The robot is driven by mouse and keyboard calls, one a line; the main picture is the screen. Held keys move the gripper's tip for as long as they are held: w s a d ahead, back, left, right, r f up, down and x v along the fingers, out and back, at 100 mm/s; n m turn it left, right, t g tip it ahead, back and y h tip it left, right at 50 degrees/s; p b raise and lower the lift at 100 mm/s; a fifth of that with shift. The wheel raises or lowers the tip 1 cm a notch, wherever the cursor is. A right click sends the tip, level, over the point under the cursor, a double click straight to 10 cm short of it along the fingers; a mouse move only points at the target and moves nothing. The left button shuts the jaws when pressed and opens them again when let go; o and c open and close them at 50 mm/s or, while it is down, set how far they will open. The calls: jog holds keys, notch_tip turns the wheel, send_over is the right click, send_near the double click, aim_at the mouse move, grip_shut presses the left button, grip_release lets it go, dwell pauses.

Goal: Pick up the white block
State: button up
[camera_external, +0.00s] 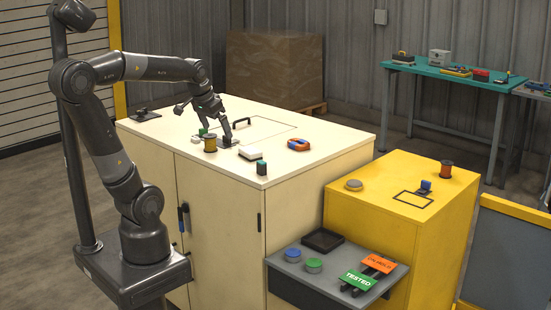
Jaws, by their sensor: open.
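A small white block (250,152) lies on the cream cabinet top, near its front edge. My gripper (224,132) is open, low over the cabinet top, to the left of the white block and a little farther back. It looks apart from the block. The fingertips are small and dark here, so their exact height above the surface cannot be told.
On the cream cabinet (310,160) stand a yellow spool (210,144), a green block (261,168), an orange-and-blue item (299,144) and a dark handle (242,122). A lower yellow cabinet (370,220) and a grey shelf (335,270) adjoin at the right.

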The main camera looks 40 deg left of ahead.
jog(key=w+a+g, duration=0.1)
jog(key=w+a, duration=0.3)
jog(key=w, duration=0.6)
jog(key=m+g, duration=0.2)
send_over(250, 150)
jog(key=a, duration=0.1)
notch_tip(250, 150, down, 11)
jog(key=shift+s, duration=0.15)
jog(key=shift+w+d+f, duration=0.15)
jog(key=shift+d+f, duration=0.05)
jog(key=shift+f, duration=1.15)
jog(key=shift+w+d+f, duration=0.1)
jog(key=shift+d+f, duration=0.05)
jog(key=shift+f, duration=1.2)
jog(key=shift+c, duration=0.2)
jog(key=c, duration=1)
jog(key=shift+r, duration=0.15)
